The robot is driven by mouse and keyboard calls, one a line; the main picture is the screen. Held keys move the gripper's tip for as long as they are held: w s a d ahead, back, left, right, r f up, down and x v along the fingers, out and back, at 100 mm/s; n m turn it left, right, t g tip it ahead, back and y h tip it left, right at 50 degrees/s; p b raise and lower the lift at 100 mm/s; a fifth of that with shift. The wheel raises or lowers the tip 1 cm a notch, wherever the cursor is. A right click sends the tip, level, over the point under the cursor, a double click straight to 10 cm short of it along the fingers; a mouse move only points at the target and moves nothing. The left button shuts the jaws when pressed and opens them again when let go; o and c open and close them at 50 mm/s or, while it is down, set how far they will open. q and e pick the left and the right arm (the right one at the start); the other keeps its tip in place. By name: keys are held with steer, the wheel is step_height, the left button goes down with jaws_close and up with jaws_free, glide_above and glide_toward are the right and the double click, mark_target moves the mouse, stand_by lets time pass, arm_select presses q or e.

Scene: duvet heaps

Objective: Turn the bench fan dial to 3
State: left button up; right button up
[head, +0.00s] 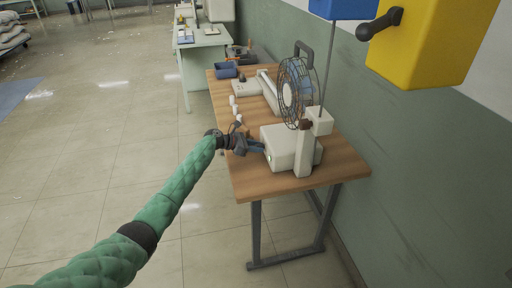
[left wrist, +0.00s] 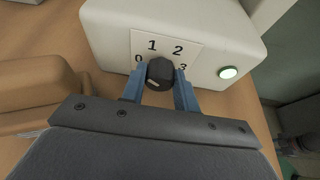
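The bench fan (head: 297,95) has a round wire cage and stands on the wooden bench. A pale control box (head: 283,146) sits in front of it. In the left wrist view, the box face has a white label (left wrist: 165,43) with 0, 1, 2 and 3 around a black dial (left wrist: 160,73). A small light mark shows on the dial's lower left; which number it is set to is unclear. My left gripper (head: 257,146) is at the box front. Its blue fingers (left wrist: 160,88) lie either side of the dial and appear to touch it.
A round light (left wrist: 228,72) glows on the box, right of the label. The wooden bench (head: 262,184) also bears a blue tray (head: 226,70) and small white items. A yellow box (head: 430,45) with a black lever hangs on the right wall.

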stand_by(0.3)
arm_select(q)
steer(key=shift+s+d+m+t+b, duration=0.1)
steer(key=shift+m+t+b, duration=0.2)
steer(key=shift+m+t, duration=0.4)
steer(key=m+t+b, duration=0.1)
steer(key=m+b, duration=0.1)
steer(key=m, duration=0.1)
steer(key=shift+s+t+b, duration=0.1)
steer(key=shift+t+b, duration=0.3)
arm_select(e)
step_height(320, 180, up, 12)
steer(key=w+a, duration=0.2)
steer(key=shift+w, duration=0.4)
